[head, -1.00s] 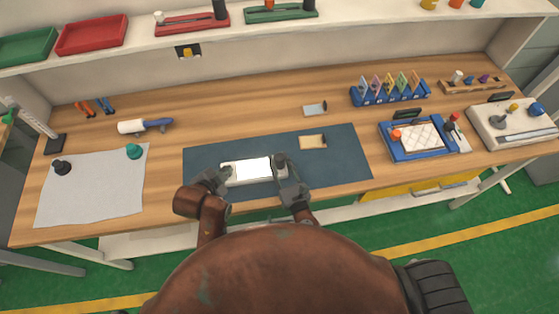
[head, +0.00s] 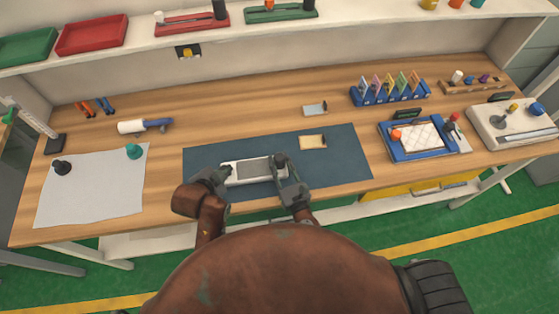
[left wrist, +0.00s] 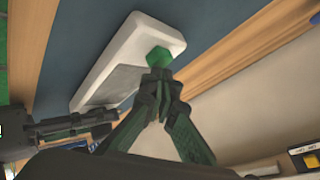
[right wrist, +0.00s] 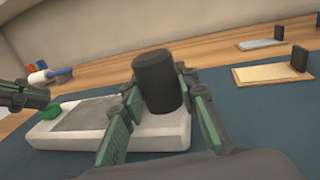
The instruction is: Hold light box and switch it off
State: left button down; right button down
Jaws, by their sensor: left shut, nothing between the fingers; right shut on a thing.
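The light box (head: 254,169) is a white slab with a grey, unlit panel, lying on the dark blue mat (head: 345,160). A green button (left wrist: 158,57) is on one end of it and a black knob-like handle (right wrist: 158,80) stands on the other end. My left gripper (head: 224,173) is shut and empty, its fingertips at the green button in the left wrist view (left wrist: 157,78); whether they press it I cannot tell. My right gripper (head: 283,167) is shut on the black handle, with a finger on either side of it in the right wrist view (right wrist: 162,100).
A small tan plate with a black grip (head: 312,142) lies on the mat, and a grey one (head: 315,109) lies behind it. A blue tray (head: 417,139) stands to the right. A white sheet (head: 95,190) with two knobs lies to the left. The mat's right part is clear.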

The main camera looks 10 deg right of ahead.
pick_arm(q)
jog(key=shift+r, duration=3)
pick_arm(e)
jog(key=shift+r, duration=0.1)
jog(key=c, duration=1.4)
grip_release()
jog(key=s, duration=0.4)
jog(key=s+d, duration=0.1)
jog(key=s, duration=0.3)
jog(key=s+d, duration=0.1)
jog(key=s, duration=0.2)
jog(key=shift+s, duration=0.4)
